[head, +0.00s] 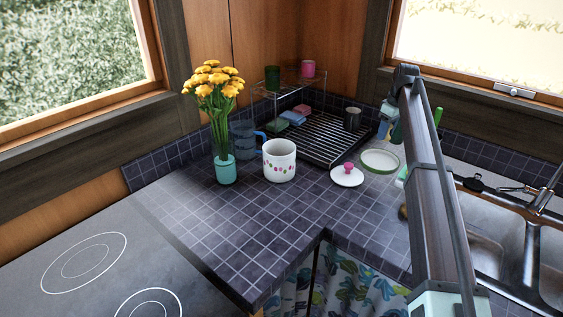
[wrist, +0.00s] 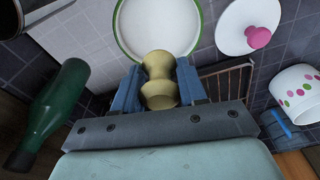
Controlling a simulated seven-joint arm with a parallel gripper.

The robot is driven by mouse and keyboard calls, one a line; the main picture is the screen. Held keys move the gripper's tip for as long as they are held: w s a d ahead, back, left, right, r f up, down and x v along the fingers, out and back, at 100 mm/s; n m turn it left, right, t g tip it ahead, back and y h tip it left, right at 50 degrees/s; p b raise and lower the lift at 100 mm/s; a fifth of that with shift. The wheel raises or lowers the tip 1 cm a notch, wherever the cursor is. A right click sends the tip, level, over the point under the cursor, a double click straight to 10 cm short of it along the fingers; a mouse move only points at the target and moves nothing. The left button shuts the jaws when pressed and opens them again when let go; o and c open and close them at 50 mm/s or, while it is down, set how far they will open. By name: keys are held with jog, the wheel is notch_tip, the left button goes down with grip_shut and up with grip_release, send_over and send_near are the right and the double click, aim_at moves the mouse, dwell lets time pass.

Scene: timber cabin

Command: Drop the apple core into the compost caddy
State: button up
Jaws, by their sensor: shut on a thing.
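The apple core (wrist: 158,66), pale yellow and narrow in the middle, is between the blue fingers of my gripper (wrist: 160,84) in the wrist view. The gripper is shut on it, with the green-rimmed white plate (wrist: 150,22) behind it. The compost caddy seems to be the white pot with coloured dots (head: 279,162), upright on the tiled counter; it also shows at the right of the wrist view (wrist: 300,95). Its inside is hardly visible. The white lid with a pink knob (head: 347,176) lies beside it. In the head view my arm hides the gripper and core.
A teal vase of yellow flowers (head: 226,170) and a blue jug (head: 242,140) stand left of the pot. A dish rack (head: 322,140) is behind it, the plate (head: 380,161) and sink (head: 500,235) to its right. A green bottle (wrist: 50,110) is near my gripper. The front counter is clear.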

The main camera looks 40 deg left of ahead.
jog(key=shift+a, duration=0.1)
dwell(0.3)
jog(key=s+a+r+n, duration=0.1)
jog(key=s+a, duration=0.6)
jog(key=a, duration=0.3)
jog(key=n, duration=0.3)
send_near(283, 144)
jog(key=s+d, duration=0.1)
jog(key=shift+s+d+f+m, duration=0.1)
jog(key=shift+s+d+m, duration=0.15)
jog(key=shift+s+m, duration=0.35)
jog(key=shift+s+d+f+m, duration=0.1)
jog(key=shift+s+d+m, duration=0.2)
jog(key=shift+s+m, duration=0.35)
jog(key=shift+s+d+m, duration=0.25)
jog(key=shift+s+m, duration=0.15)
jog(key=shift+m, duration=0.35)
jog(key=shift+f, duration=0.1)
notch_tip(283, 144, down, 6)
jog(key=shift+r, duration=0.15)
